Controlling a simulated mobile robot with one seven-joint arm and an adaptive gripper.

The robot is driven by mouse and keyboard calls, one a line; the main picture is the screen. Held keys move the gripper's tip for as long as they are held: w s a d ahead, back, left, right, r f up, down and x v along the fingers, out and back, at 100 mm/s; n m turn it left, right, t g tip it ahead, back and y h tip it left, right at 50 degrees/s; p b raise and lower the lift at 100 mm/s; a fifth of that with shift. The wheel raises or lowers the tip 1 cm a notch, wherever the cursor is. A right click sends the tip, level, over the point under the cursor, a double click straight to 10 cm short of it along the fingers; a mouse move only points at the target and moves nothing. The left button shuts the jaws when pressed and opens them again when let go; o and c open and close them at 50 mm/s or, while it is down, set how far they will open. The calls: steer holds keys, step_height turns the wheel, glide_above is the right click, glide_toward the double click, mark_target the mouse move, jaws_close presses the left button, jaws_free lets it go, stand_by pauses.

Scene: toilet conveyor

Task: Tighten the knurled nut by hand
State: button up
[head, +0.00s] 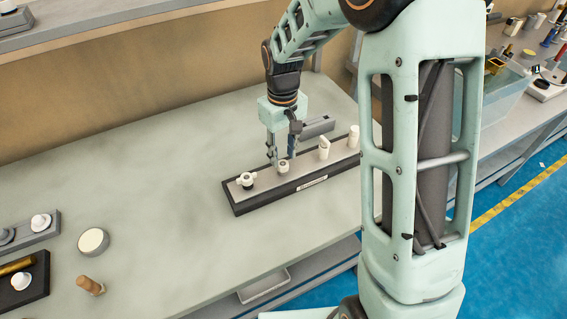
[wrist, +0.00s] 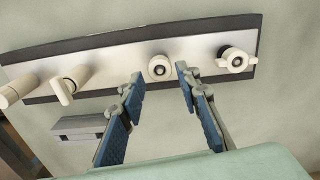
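A dark-based board (head: 262,192) with a light metal top bears a row of white fittings on the table. The knurled nut (head: 283,167) appears to be the small round one, second from the left. In the wrist view the nut (wrist: 159,67) is a white ring with a dark centre. My gripper (head: 282,158) points down over it and is open. In the wrist view its blue-padded fingertips (wrist: 160,76) are on either side of the nut with gaps showing. I cannot tell whether the tips reach down to its height.
A wing nut (head: 246,180) is to the left on the board; a lever fitting (head: 324,149) and a knob (head: 354,137) are to the right. A grey block (head: 318,127) lies behind. A round disc (head: 93,241) and a wooden peg (head: 90,286) stand front left. The table's middle is clear.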

mark_target(283, 166)
steer(key=n+p, duration=0.1)
steer(key=n, duration=0.3)
steer(key=shift+r, duration=0.1)
steer(key=n+p, duration=0.1)
steer(key=n, duration=0.4)
steer(key=shift+p, duration=0.4)
steer(key=shift+f, duration=0.2)
steer(key=shift+f+b, duration=1.1)
steer(key=shift+f, duration=0.3)
